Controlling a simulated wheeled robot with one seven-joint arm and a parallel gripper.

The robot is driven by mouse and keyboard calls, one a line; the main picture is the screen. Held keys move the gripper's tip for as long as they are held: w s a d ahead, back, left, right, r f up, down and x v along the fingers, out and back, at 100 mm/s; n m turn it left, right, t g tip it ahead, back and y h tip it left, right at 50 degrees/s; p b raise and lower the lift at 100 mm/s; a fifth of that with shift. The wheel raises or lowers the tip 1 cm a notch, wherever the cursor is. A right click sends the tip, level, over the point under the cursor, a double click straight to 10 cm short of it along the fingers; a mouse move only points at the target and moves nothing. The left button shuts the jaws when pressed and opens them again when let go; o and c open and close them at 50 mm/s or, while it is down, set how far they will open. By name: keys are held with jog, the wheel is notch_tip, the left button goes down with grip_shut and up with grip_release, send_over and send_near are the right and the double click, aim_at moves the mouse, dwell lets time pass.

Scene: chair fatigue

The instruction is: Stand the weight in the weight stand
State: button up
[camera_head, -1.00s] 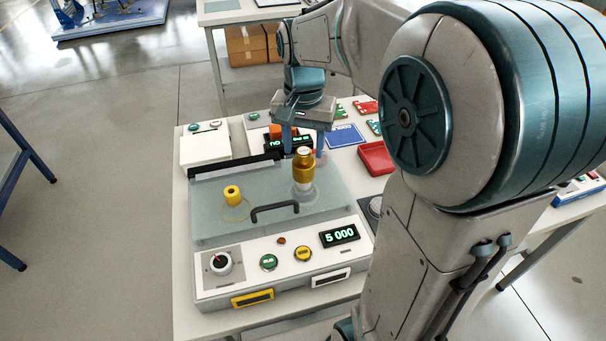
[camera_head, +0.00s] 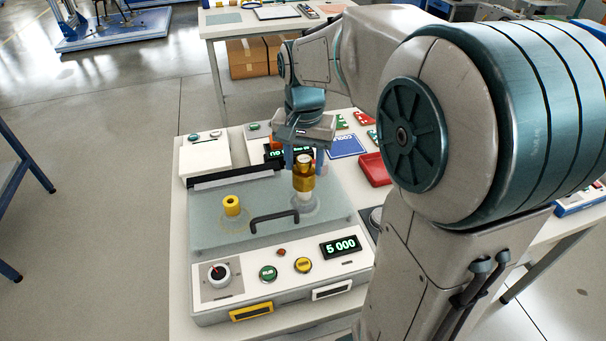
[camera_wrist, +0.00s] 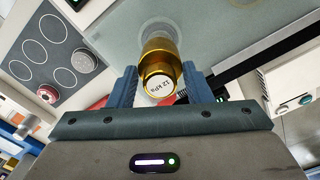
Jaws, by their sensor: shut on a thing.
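The brass-coloured weight (camera_head: 303,182) is upright above a pale round post on the machine's translucent cover. In the wrist view the weight (camera_wrist: 158,52) shows a white top label reading "12 kPa". My gripper (camera_head: 304,162) is shut on its upper part from above, with one blue finger on each side; in the wrist view the gripper (camera_wrist: 162,88) has the weight between its fingers. A dark grey plate with several ring outlines (camera_wrist: 40,50), probably the weight stand, lies left in the wrist view. In the head view my arm hides most of it.
A black handle (camera_head: 274,222) rises from the translucent cover (camera_head: 215,235). A yellow cylinder (camera_head: 232,205) stands left of the weight. The front panel has a knob, buttons and a "5 000" display (camera_head: 341,246). A red tray (camera_head: 374,169) is at the right. A grey round piece (camera_wrist: 84,60) sits on the ringed plate.

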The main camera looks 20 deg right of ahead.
jog(key=shift+r+p, duration=1.2)
jog(key=shift+r, duration=0.45)
jog(key=shift+r, duration=0.15)
jog(key=shift+r+p, duration=1.75)
jog(key=shift+r, duration=0.2)
jog(key=shift+f, duration=0.1)
